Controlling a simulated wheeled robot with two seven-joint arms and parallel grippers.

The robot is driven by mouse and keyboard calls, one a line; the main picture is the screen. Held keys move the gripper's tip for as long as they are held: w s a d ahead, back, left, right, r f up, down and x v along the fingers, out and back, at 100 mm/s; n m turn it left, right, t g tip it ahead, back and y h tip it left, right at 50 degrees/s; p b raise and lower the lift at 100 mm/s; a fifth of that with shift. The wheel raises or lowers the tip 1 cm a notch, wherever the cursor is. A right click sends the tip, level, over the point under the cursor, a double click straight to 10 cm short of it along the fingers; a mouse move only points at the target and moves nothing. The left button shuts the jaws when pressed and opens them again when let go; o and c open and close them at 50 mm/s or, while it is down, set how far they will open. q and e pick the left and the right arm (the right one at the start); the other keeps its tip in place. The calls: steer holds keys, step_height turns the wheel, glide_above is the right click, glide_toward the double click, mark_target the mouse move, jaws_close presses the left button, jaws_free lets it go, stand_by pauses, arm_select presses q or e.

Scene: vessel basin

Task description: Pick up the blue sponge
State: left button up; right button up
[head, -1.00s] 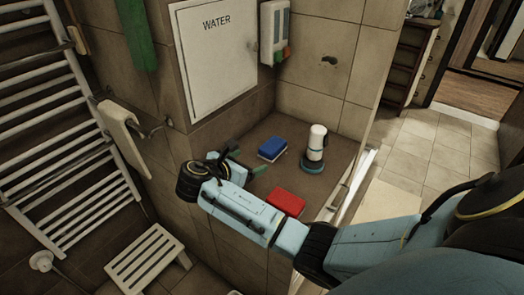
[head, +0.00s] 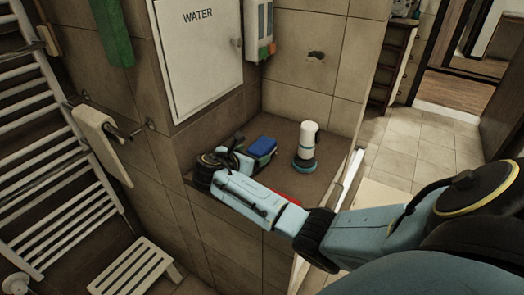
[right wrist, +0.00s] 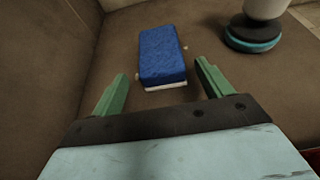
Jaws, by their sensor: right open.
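The blue sponge (head: 263,146) lies on the brown tiled ledge (head: 285,131), in front of my right gripper in the head view. In the right wrist view the sponge (right wrist: 162,55) shows a blue top and a pale lower layer. My right gripper (right wrist: 160,90) is open, with its two green fingers apart. The near end of the sponge lies between and just beyond the fingertips, and nothing is held. In the head view my right gripper (head: 247,155) is partly hidden by its own arm. My left gripper is not in view.
A white bottle with a teal base (head: 306,148) stands right of the sponge; its base also shows in the right wrist view (right wrist: 254,37). A red item (head: 287,198) is mostly hidden behind my right arm. Tiled walls and a white WATER panel (head: 198,50) border the ledge.

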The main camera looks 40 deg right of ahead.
mark_target(262, 149)
steer(key=x, duration=0.3)
steer(key=shift+s+d+f+b, duration=0.1)
steer(key=shift+f+b, duration=0.1)
steer(key=shift+b, duration=0.15)
steer(key=shift+c, duration=0.2)
steer(key=c, duration=1)
steer(key=shift+r, duration=0.1)
